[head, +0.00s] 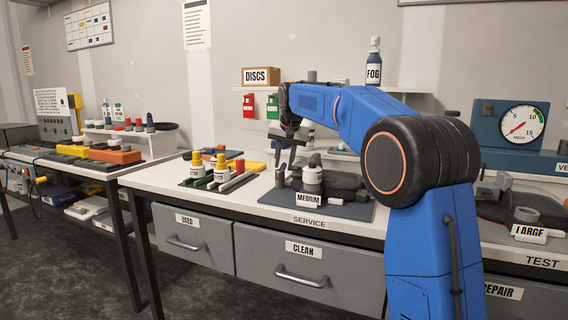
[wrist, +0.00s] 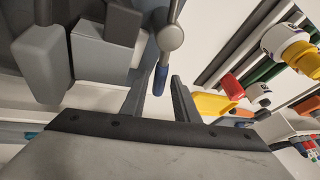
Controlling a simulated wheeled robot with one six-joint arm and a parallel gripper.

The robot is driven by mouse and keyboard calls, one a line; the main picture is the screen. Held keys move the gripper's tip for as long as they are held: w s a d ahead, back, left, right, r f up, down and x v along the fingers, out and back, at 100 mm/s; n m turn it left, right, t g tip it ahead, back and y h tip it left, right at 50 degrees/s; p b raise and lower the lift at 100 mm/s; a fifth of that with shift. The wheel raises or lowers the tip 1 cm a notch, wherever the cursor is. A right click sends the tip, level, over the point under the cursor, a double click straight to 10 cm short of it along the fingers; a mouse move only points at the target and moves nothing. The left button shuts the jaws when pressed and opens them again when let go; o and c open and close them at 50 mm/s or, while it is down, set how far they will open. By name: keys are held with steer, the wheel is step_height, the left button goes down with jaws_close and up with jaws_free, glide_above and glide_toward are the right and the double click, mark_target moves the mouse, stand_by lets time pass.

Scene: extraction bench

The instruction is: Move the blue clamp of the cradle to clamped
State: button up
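The cradle (head: 330,180), dark grey with a MEDIUM label, sits on a grey base plate on the service bench. In the wrist view its grey blocks (wrist: 42,62) fill the upper left. A metal lever with a blue tip (wrist: 160,79), which looks like the blue clamp's handle, hangs from a round grey joint (wrist: 170,38). My gripper (wrist: 160,92) is open, with the blue tip between or just beyond its two dark fingers; contact cannot be told. In the head view my gripper (head: 284,158) is just above the cradle's left end, and the blue handle cannot be made out there.
A tray of white bottles with yellow caps (head: 197,166) and red and green bars stands left of the cradle. A shelf (head: 400,103) with a FOG bottle (head: 374,62) is behind. Another cradle labelled LARGE (head: 527,214) is at the right. The bench front edge is clear.

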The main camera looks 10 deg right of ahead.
steer(key=shift+f, duration=0.1)
jaws_close()
steer(key=shift+w+a, duration=0.1)
steer(key=shift+a, duration=0.05)
steer(key=n, duration=0.1)
steer(key=a+n+y, duration=0.1)
steer(key=n, duration=0.1)
steer(key=shift+w+a, duration=0.2)
steer(key=shift+w, duration=0.05)
steer(key=a+n, duration=0.1)
steer(key=n, duration=0.1)
steer(key=a+n+g+y, duration=0.1)
steer(key=shift+n+y, duration=0.3)
steer(key=shift+n, duration=0.1)
steer(key=a+n, duration=0.1)
steer(key=n, duration=0.1)
steer(key=a+n+g+y, duration=0.1)
steer(key=n, duration=0.1)
steer(key=shift+s+a, duration=0.2)
steer(key=shift+s, duration=0.2)
steer(key=shift+s+a+n+g+y, duration=0.15)
steer(key=shift+s+a+n+g, duration=0.15)
steer(key=shift+n, duration=0.4)
steer(key=shift+s+a+n+g+y, duration=0.25)
steer(key=shift+n+g, duration=0.2)
steer(key=shift+n, duration=0.25)
steer(key=shift+s+a+n+g+y, duration=0.1)
steer(key=shift+s+a+n+g, duration=0.2)
steer(key=shift+n, duration=0.4)
